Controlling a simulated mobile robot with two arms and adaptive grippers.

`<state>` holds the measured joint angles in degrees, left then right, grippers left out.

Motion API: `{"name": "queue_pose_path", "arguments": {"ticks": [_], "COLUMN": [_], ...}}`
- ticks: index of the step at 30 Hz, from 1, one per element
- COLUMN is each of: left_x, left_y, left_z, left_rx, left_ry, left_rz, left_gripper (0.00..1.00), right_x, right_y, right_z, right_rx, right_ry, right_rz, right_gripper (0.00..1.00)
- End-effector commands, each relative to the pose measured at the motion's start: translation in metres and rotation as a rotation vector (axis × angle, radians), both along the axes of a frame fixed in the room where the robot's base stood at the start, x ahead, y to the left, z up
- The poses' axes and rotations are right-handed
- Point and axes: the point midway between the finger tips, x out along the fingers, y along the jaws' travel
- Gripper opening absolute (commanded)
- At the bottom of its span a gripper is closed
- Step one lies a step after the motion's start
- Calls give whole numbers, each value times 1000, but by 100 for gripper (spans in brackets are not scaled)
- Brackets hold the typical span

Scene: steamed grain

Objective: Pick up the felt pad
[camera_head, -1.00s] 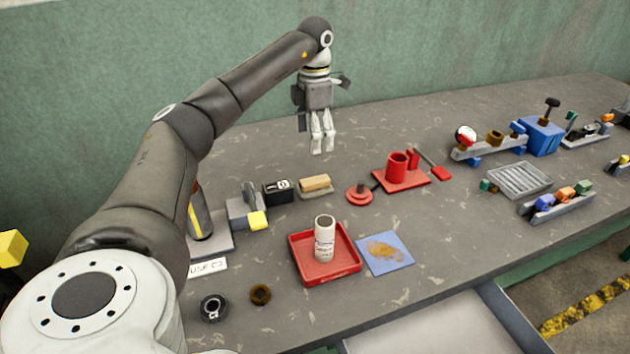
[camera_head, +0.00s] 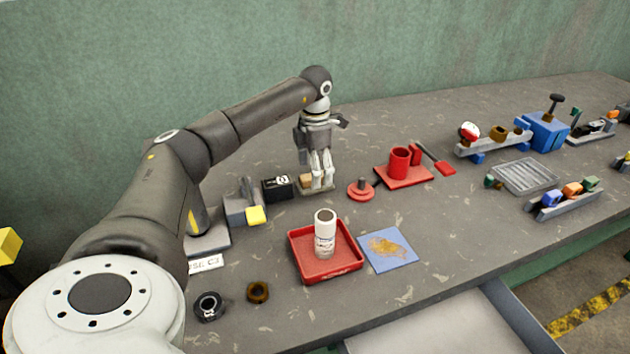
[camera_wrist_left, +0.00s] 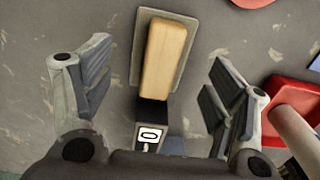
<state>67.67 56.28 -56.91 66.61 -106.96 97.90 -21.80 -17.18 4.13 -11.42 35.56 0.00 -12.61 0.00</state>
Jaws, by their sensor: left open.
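The felt pad appears to be the tan block (camera_head: 306,181) on a small grey plate (camera_head: 325,191), behind the red tray. In the left wrist view the pad (camera_wrist_left: 164,58) lies lengthwise on its grey plate (camera_wrist_left: 140,50). My left gripper (camera_head: 317,186) points down at the pad and its fingers partly hide it in the head view. In the left wrist view the gripper (camera_wrist_left: 158,75) is open and empty, one finger on each side of the pad, with gaps on both sides. My right gripper is not in view.
A black box (camera_head: 277,188) stands just left of the pad. A red knobbed disc (camera_head: 360,190) is close on the right. A red tray (camera_head: 345,268) with a white cylinder (camera_head: 325,240) and a blue stained sheet (camera_head: 388,262) lie nearer. The table behind is clear.

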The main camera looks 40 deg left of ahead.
Motion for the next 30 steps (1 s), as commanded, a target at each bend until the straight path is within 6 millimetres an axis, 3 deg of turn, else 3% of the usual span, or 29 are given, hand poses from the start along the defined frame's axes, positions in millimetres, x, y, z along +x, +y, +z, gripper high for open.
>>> {"name": "queue_pose_path", "arguments": {"ticks": [6, 14, 25, 30], "left_x": [-1, 0, 0, 0], "left_y": [0, 0, 0, 0], "left_z": [-24, -27, -26, -26], "left_rx": [0, 0, 0, 0], "left_ry": [1, 0, 0, -1], "left_rz": [0, 0, 0, 0], "left_gripper": [79, 77, 30, 28], "right_x": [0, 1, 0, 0], "right_y": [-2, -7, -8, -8], "right_z": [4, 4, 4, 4], "right_rx": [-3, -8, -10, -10], "right_ry": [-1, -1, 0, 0], "right_rz": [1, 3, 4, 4], "right_gripper": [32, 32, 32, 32]}}
